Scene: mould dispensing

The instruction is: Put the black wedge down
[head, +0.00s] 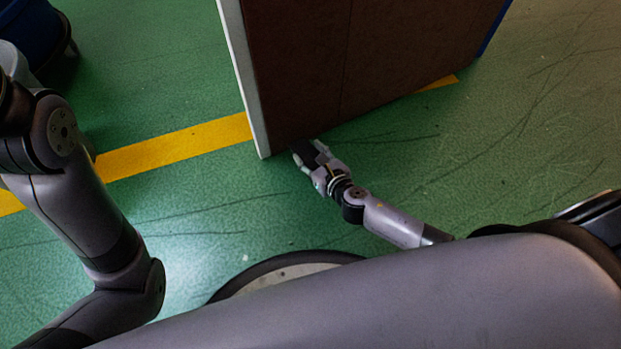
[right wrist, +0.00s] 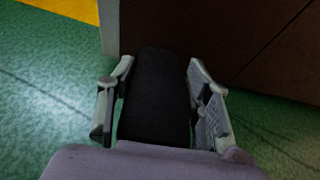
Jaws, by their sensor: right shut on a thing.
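The black wedge (right wrist: 156,95) lies between the two fingers of my right gripper (right wrist: 160,105) in the right wrist view. The gripper is shut on it, and the wedge's far end points toward the bottom of a large brown panel. In the head view the wedge (head: 303,150) is a small dark shape at the panel's lower left corner, in my right gripper (head: 312,158). I cannot tell whether the wedge touches the floor or the panel. My left arm comes in from the left in the head view, but its gripper is out of the picture.
The brown panel (head: 345,60) with a pale left edge stands close in front of my right gripper. A yellow stripe (head: 175,148) crosses the green floor (head: 220,205). A dark blue object (head: 28,28) is at the upper left. The floor left of the gripper is clear.

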